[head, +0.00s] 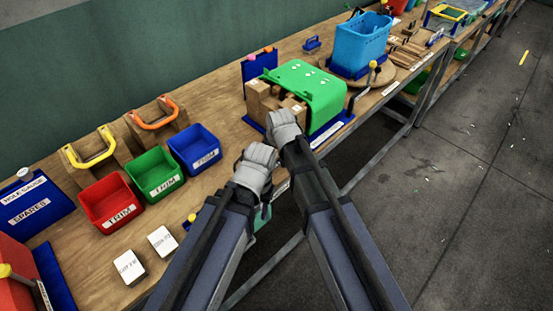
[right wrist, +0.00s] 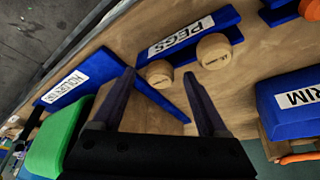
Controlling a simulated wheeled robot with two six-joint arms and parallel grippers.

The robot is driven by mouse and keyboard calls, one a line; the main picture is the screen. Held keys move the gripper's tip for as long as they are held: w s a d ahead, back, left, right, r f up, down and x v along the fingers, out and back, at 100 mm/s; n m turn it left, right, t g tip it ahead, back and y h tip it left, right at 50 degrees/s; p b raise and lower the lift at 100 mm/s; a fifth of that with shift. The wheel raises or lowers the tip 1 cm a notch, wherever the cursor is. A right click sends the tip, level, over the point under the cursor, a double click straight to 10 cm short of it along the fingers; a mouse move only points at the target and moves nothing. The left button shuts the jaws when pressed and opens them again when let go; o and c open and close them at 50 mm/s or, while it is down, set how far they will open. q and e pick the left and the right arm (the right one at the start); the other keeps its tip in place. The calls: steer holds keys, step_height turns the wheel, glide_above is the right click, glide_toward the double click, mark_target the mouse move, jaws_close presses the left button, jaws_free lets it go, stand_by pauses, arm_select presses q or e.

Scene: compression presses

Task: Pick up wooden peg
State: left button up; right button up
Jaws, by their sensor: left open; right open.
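In the right wrist view, one short round wooden peg (right wrist: 158,72) stands by the blue holder labelled PEGS (right wrist: 195,36). A second wooden peg (right wrist: 213,52) stands to its right. My right gripper (right wrist: 161,80) is open; its fingertips are either side of the first peg in the picture, and I cannot tell how far short of it they are. In the head view my arms hide the pegs and the right gripper. My left gripper (head: 267,192) shows partly as a dark shape below the grey joint, near the table's front edge; its fingers are hardly seen.
A green press (head: 312,84) with wooden blocks stands beyond my arms. Red (head: 105,201), green (head: 154,173) and blue (head: 195,148) TRIM bins stand to the left. White labelled cards (head: 129,266) lie near the front. A blue basket (head: 358,43) is farther back.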

mark_target(277, 153)
steer(key=shift+r, duration=0.1)
steer(key=shift+c, duration=0.4)
jaws_close()
step_height(277, 153, up, 9)
steer(key=p, duration=0.8)
steer(key=shift+p, duration=0.4)
steer(key=shift+a, duration=0.15)
